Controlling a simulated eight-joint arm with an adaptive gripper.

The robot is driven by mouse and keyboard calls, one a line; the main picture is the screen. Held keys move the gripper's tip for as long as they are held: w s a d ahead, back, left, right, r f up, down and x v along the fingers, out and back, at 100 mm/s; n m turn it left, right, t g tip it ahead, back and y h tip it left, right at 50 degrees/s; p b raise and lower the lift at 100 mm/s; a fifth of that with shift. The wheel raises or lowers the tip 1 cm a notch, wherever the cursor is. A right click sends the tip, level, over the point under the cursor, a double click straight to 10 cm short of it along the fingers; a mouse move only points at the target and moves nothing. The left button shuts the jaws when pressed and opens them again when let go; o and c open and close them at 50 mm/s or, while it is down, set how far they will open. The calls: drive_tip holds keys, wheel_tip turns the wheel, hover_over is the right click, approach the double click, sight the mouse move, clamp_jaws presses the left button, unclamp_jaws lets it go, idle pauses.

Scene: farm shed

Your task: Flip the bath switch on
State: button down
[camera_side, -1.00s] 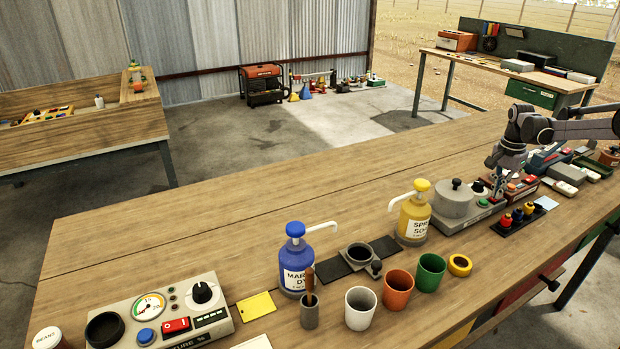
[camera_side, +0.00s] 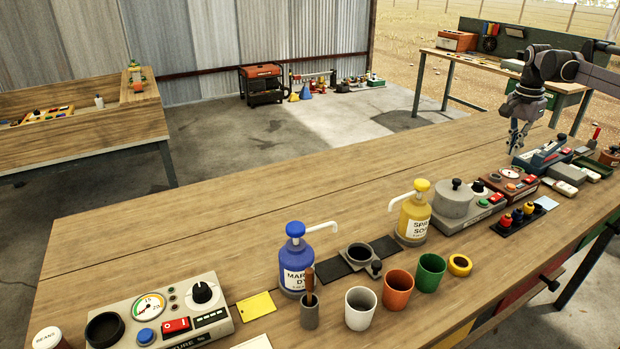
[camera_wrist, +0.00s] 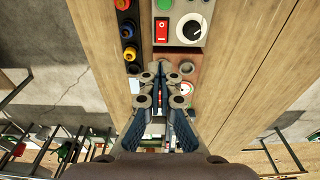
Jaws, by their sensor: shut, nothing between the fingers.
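A grey unit (camera_side: 466,221) with a lidded grey pot (camera_side: 454,200) stands on the bench; no label naming a bath is readable. Its red rocker switch (camera_wrist: 162,28) shows in the wrist view beside a white-faced dial (camera_wrist: 192,29) and a green button (camera_wrist: 164,4). I cannot tell for sure which way the rocker is tipped. My gripper (camera_side: 515,150) is shut and empty, raised above and behind a brown box (camera_side: 525,188).
A black rack (camera_side: 518,221) with coloured knobs stands in front of the units. A yellow pump bottle (camera_side: 414,216) stands left of the grey unit. A blue device (camera_side: 541,158) and several boxes crowd the right. The bench behind the units is clear.

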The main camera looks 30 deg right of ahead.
sight(499, 194)
drive_tip(key=shift+w+a+r+h, duration=0.15)
drive_tip(key=shift+w+a+h, duration=0.1)
drive_tip(key=shift+a+h, duration=0.3)
drive_tip(key=x, duration=1.4)
drive_tip(key=shift+a, duration=0.1)
drive_tip(key=shift+d+f+y, duration=0.35)
drive_tip(key=shift+f+y, duration=0.15)
drive_tip(key=shift+y, duration=0.15)
drive_tip(key=shift+d+f, duration=0.15)
